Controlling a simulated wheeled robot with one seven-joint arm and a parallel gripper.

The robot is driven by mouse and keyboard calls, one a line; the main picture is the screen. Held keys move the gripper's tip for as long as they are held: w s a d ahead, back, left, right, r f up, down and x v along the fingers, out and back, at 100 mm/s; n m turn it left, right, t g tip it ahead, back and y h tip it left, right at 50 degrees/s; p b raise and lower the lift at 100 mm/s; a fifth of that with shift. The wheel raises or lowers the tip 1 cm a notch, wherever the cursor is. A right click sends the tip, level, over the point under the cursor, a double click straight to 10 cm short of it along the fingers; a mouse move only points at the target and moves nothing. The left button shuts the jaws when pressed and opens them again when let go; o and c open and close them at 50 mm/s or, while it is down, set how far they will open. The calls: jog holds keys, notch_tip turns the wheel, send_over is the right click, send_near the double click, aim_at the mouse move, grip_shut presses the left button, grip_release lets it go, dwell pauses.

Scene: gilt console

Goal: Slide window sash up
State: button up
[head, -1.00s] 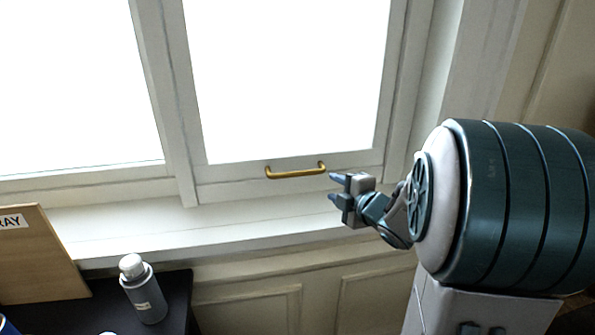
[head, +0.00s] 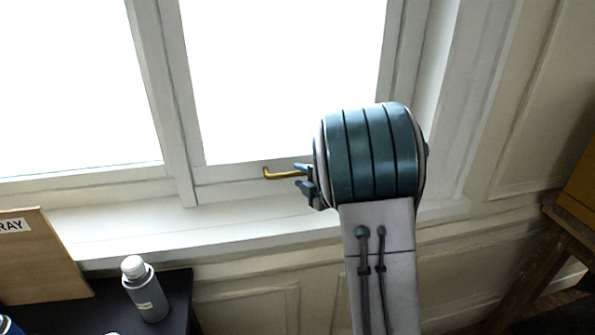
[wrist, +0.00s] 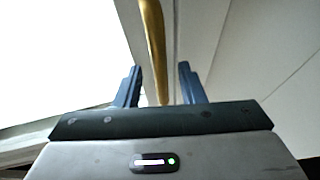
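The window sash (head: 230,181) is a white frame around a bright pane, down at the sill in the head view. A brass bar handle (head: 280,175) is on its bottom rail; my arm hides the handle's right part. My gripper (head: 299,176) is at the handle, coming from the right. In the wrist view my gripper (wrist: 157,84) is open, its two blue fingers apart. The brass handle (wrist: 154,45) runs between the fingers, with a gap on each side, and neither finger visibly touches it.
A grey bottle (head: 145,290) stands on a dark table (head: 178,295) at lower left, beside a wooden board (head: 35,255) with a label. The white sill (head: 150,225) runs below the window. A wooden piece of furniture (head: 545,250) is at the right edge.

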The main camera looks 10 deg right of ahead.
jog(key=shift+x, duration=1.35)
grip_shut()
